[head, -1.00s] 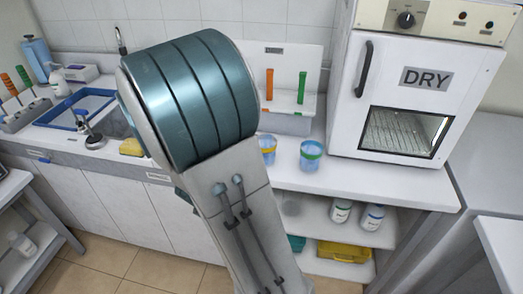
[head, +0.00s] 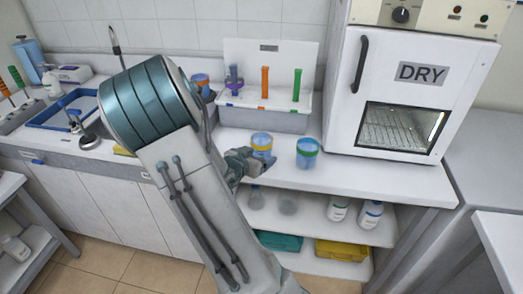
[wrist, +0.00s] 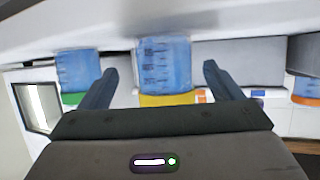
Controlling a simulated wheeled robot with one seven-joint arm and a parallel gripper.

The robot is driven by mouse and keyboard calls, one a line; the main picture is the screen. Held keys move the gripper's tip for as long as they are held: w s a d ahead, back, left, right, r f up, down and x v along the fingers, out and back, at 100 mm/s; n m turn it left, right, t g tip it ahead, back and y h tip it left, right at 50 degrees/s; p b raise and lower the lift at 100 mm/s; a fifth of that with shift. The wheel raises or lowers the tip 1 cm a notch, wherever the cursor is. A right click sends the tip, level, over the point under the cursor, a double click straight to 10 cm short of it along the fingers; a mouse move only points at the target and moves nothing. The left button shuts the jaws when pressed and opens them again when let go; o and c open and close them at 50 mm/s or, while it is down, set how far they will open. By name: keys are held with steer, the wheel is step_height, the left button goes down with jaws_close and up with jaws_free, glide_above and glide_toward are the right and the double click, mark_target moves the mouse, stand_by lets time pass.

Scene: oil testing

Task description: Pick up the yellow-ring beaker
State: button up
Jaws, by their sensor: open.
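The yellow-ring beaker (head: 262,141) stands on the white counter, a clear blue-tinted cup with a yellow band. My gripper (head: 256,162) is low beside it on the near left and partly covers its lower part. In the wrist view the yellow-ring beaker (wrist: 165,68) appears upside down, between and beyond the two open fingers of my gripper (wrist: 160,72). Nothing is held, and I cannot tell if the fingers reach around the beaker.
A green-ring beaker (head: 307,155) stands close to the right, also in the wrist view (wrist: 76,72). An orange-ring beaker (head: 201,82) is behind my arm. A tube rack (head: 285,117) stands behind, and a drying oven (head: 405,85) at right.

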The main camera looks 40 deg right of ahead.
mark_target(261, 151)
steer(key=x, duration=0.4)
steer(key=shift+w+d+r, duration=0.1)
steer(key=shift+w+d, duration=0.05)
steer(key=shift+w, duration=0.2)
steer(key=shift+c, duration=0.4)
steer(key=c, duration=1.1)
